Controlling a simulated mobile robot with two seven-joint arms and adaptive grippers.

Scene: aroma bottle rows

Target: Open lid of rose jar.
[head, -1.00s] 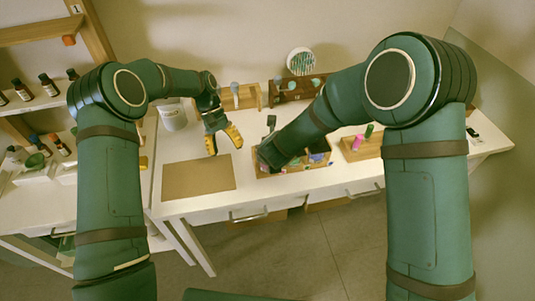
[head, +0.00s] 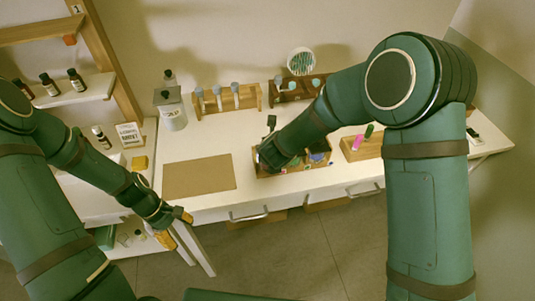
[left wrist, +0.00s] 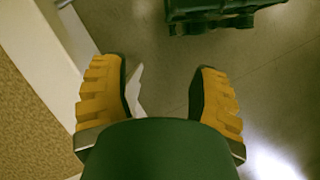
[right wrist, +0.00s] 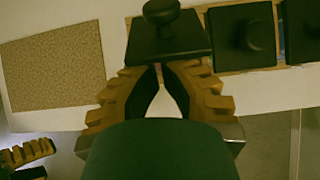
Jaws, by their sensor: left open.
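Jars with square black lids and round knobs stand in a wooden tray (head: 262,176); I cannot read which is the rose jar. In the right wrist view one black lid (right wrist: 140,42) lies right at my right fingertips (right wrist: 162,68). The fingers come close together at its near edge, and the lid hides their ends. In the head view my right gripper is over the tray, mostly hidden by its own arm, with a dark upright piece (head: 271,122) beside it. My left gripper (head: 176,228) is open and empty, low off the table's front left edge.
A brown mat (head: 199,177) lies left of the tray. A metal canister (head: 171,112) and a rack of tubes (head: 228,98) stand behind. A small tray with pink and green pieces (head: 362,147) is on the right. Bottle shelves (head: 75,92) are at the left.

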